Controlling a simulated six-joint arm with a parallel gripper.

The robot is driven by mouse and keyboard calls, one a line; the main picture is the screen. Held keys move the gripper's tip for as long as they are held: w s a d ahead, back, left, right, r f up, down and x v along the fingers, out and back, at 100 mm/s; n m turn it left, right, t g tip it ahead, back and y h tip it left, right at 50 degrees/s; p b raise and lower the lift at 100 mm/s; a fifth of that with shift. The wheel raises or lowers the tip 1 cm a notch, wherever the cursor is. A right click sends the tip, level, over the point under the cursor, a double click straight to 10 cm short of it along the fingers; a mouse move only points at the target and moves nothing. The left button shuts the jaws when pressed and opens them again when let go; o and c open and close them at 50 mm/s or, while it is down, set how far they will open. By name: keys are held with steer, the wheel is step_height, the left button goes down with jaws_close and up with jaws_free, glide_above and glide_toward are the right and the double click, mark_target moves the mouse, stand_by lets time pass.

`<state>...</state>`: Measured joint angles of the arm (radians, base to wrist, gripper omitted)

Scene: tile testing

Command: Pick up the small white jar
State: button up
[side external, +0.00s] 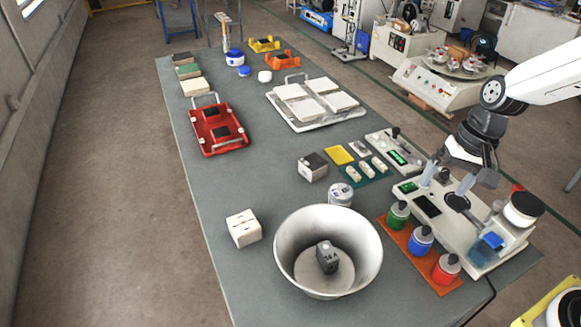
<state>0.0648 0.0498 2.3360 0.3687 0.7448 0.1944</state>
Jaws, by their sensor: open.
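A small white jar (265,76) stands on the grey table in the far part, just below a small blue-lidded jar. Another small pale jar (340,193) with a greyish lid stands near the middle, behind the large bowl; I cannot tell which one the task means. My gripper (443,186) is at the right, pointing down over the white bench device, well to the right of both jars. It is open, and nothing shows between its fingers, which are partly lost against the device.
A large metal bowl (288,245) holding a dark block stands at the front. Bottles on an orange mat (440,284) and a white device (488,250) are at right. A tile tray (273,97) and red carrier (205,149) stand farther back.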

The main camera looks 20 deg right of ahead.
mark_target(347, 190)
steer(key=w+a+m+t+y, duration=0.3)
steer(key=w+m+y, duration=0.7)
steer(key=w+m, duration=0.55)
steer(key=f, duration=1.2)
steer(key=shift+w, duration=0.3)
steer(key=shift+f, duration=0.6)
steer(key=shift+x, duration=1.35)
steer(key=shift+a, duration=0.1)
steer(key=shift+x, duration=2.5)
steer(key=shift+r, duration=0.15)
